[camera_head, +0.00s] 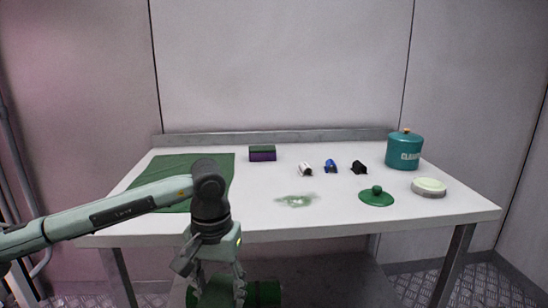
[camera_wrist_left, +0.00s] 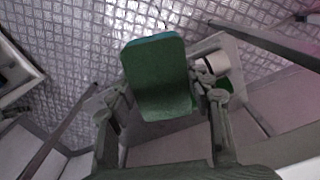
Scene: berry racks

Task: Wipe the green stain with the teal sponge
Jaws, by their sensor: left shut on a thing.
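The green stain (camera_head: 296,200) is a pale, smeared patch on the white table, near the middle of its front part. My left gripper (camera_head: 218,291) hangs in front of the table's front edge, below the tabletop, to the left of the stain. In the left wrist view, the gripper (camera_wrist_left: 165,112) is shut on the teal sponge (camera_wrist_left: 158,80), which shows a broad dark green face and a thin teal edge at its far end. In the head view the sponge cannot be made out clearly. My right gripper is not in view.
On the white table (camera_head: 330,222) lie a green mat (camera_head: 215,165), a purple block with green top (camera_head: 262,154), and small white (camera_head: 305,169), blue (camera_head: 330,166) and black (camera_head: 359,168) items. A teal canister (camera_head: 404,152), green lid (camera_head: 376,198) and pale round tub (camera_head: 429,188) stand right.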

